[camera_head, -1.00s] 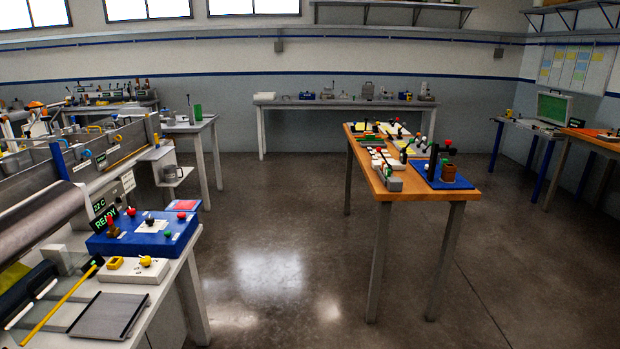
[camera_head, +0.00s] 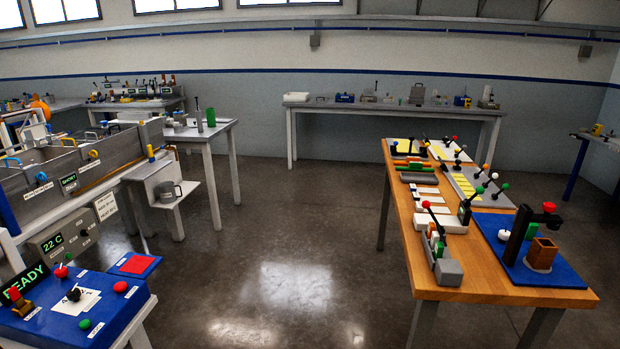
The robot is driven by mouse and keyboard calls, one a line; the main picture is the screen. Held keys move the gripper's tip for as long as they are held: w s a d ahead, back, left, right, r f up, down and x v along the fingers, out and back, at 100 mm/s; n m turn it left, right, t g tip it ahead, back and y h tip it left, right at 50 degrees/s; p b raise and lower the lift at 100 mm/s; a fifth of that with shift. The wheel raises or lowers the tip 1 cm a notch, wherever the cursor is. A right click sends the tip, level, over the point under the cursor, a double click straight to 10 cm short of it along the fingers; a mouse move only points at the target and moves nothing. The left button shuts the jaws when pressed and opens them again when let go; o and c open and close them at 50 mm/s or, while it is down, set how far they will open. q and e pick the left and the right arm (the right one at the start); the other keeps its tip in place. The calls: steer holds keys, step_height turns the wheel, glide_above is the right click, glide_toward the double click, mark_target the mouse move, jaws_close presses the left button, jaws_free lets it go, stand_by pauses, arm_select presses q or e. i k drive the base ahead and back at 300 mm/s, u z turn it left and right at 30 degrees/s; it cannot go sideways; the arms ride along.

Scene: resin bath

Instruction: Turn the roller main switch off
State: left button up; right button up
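A blue control box (camera_head: 105,311) stands at the lower left of the head view, on the near end of a light bench. It carries a red-topped switch (camera_head: 20,303) on a brown base, a black knob (camera_head: 74,294) on a white plate, red buttons (camera_head: 120,287) and a green button (camera_head: 85,324). A green READY display (camera_head: 25,284) stands beside it. The labels are too small to read, so I cannot tell for sure which control is the roller main switch. Neither of my grippers is in view.
A metal bath (camera_head: 75,175) with a 22 C panel (camera_head: 55,243) lies behind the box. A wooden table (camera_head: 410,262) with levers and fixtures stands at the right. A grey table (camera_head: 395,108) stands at the back wall. The floor (camera_head: 270,255) between is clear.

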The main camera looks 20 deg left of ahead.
mark_target(61, 273)
steer(key=u, duration=0.25)
steer(key=i, duration=1.15)
steer(key=u, duration=1.2)
steer(key=i, duration=0.9)
steer(key=u, duration=0.9)
